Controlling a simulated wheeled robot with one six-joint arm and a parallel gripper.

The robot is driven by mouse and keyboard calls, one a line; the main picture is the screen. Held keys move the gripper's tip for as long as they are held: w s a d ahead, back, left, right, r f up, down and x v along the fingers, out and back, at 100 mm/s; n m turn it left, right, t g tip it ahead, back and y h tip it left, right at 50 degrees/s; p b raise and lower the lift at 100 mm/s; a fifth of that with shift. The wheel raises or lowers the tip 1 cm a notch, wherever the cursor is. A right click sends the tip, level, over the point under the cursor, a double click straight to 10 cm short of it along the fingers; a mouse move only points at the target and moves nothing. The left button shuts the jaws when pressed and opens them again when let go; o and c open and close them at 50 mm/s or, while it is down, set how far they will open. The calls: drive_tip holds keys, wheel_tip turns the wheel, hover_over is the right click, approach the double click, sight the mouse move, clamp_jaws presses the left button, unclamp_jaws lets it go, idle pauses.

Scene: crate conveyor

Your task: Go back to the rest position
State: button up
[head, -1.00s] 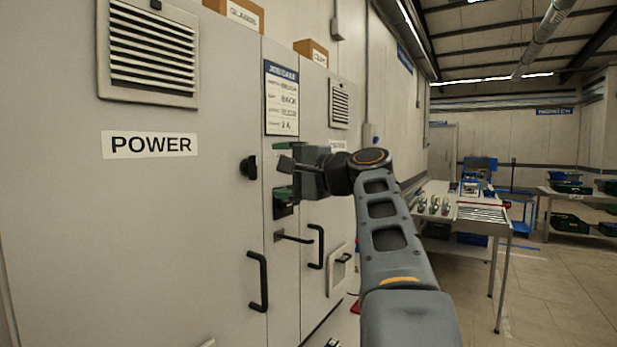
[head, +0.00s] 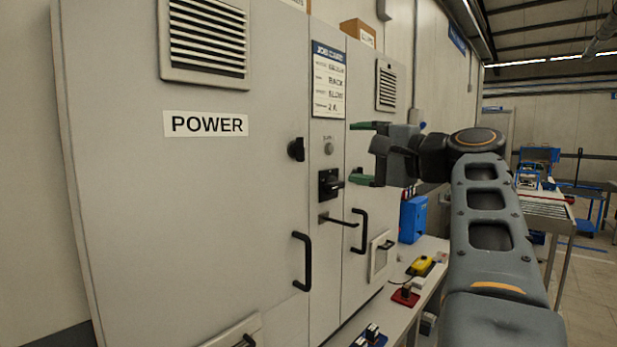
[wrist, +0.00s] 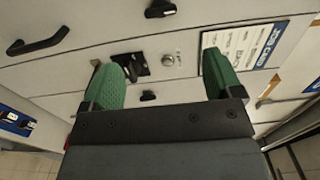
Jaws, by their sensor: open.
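My gripper (head: 362,153) is open and empty, with green finger pads. In the head view it is held out in front of the right part of the grey cabinet (head: 110,180), its fingers pointing left. In the wrist view my gripper (wrist: 168,80) has its two green fingers spread wide with nothing between them. Beyond them the cabinet front (wrist: 180,35) shows, with a black switch (wrist: 130,66) and a small round knob (wrist: 172,60). The fingers look clear of the cabinet.
The cabinet has black door handles (head: 303,262), a black rotary knob (head: 296,149) and a black lever switch (head: 329,184). A bench (head: 432,245) at the right carries a blue box (head: 413,218) and a yellow item (head: 421,266). Open floor (head: 590,275) lies at far right.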

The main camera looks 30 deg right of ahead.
drive_tip(key=w+d+f+g+h+p, duration=0.1)
drive_tip(key=d+f+g+h, duration=0.15)
drive_tip(key=f, duration=0.55)
drive_tip(key=w+d+f+g+h, duration=0.1)
drive_tip(key=d+f+g+h, duration=0.15)
drive_tip(key=f, duration=0.45)
drive_tip(key=s+a+f+n+g+p, duration=0.1)
drive_tip(key=a+f+n+g+p, duration=0.3)
drive_tip(key=f, duration=0.7)
drive_tip(key=s+a+f+n+g+p, duration=0.1)
drive_tip(key=s+a+f+n, duration=0.2)
drive_tip(key=a, duration=0.2)
drive_tip(key=s+a+f+n+g+h+p, duration=0.1)
drive_tip(key=s+a+f+n+p, duration=0.1)
drive_tip(key=a, duration=0.4)
drive_tip(key=s+a+f+n+g+p, duration=0.1)
drive_tip(key=s+a+f+n+g, duration=0.1)
drive_tip(key=s+a+f+n, duration=0.2)
drive_tip(key=shift+s+a+f+n+h, duration=0.3)
drive_tip(key=shift+a+f+n+h, duration=0.1)
drive_tip(key=shift+a+f, duration=0.4)
